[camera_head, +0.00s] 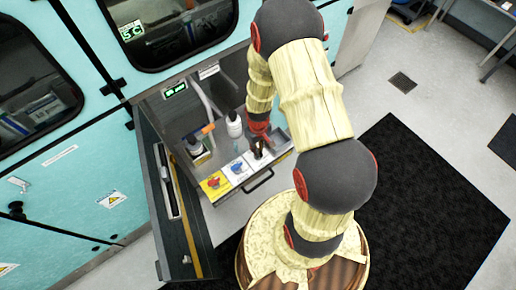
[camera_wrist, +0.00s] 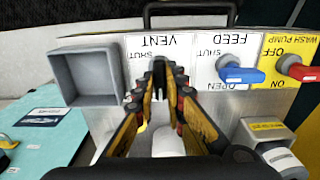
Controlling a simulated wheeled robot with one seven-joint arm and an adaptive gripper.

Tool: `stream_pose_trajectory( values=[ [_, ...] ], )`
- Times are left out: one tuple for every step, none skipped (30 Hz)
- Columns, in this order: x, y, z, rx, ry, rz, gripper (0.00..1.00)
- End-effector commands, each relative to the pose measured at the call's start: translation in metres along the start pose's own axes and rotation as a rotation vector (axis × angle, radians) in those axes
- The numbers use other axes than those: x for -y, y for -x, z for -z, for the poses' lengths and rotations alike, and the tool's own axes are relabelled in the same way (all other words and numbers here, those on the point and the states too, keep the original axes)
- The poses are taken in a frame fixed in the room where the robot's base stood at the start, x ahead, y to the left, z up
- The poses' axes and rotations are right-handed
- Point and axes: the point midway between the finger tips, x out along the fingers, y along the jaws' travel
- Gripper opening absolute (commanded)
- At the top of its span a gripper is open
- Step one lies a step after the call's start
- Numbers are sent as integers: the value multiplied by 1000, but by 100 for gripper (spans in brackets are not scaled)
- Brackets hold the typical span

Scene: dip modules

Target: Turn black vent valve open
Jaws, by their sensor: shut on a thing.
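The vent panel (camera_wrist: 145,48) is white with VENT and SHUT lettering, upside down in the wrist view. The black vent valve (camera_wrist: 159,72) shows only as a dark piece between my fingertips; its handle angle is mostly hidden. My gripper (camera_wrist: 164,84) is shut on it, with its yellow and black fingers converging over the panel. In the head view my gripper (camera_head: 259,141) reaches down to the far right end of the labelled strip, and the valve is largely covered there.
The red wash pump handle (camera_wrist: 302,72) sits farther right on yellow. A grey open box (camera_wrist: 88,78) is on the left. White bottles (camera_head: 234,125) stand behind the panel. An open cabinet door (camera_head: 170,195) is at left.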

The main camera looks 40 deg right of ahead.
Motion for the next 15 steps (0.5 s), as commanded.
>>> stream_pose_trajectory(
  values=[
    [0, 1, 1, -2, 6, -1, 0],
    [0, 0, 1, -2, 9, -1, 0],
    [0, 0, 1, -2, 12, -1, 0],
    [0, 0, 1, -2, 13, -1, 0],
    [0, 0, 1, -2, 14, -1, 0],
    [0, 0, 1, -2, 15, -1, 0],
    [0, 0, 1, -2, 15, -1, 0],
    [0, 0, 1, -2, 15, -1, 0],
    [0, 0, 1, -2, 15, -1, 0],
    [0, 0, 1, -2, 15, -1, 0],
    [0, 0, 1, -2, 15, -1, 0],
    [0, 0, 1, -2, 15, -1, 0],
    [0, 0, 1, -2, 14, -1, 0],
    [0, 0, 1, -2, 14, -1, 0],
    [0, 0, 1, -2, 14, -1, 14]
  ],
)
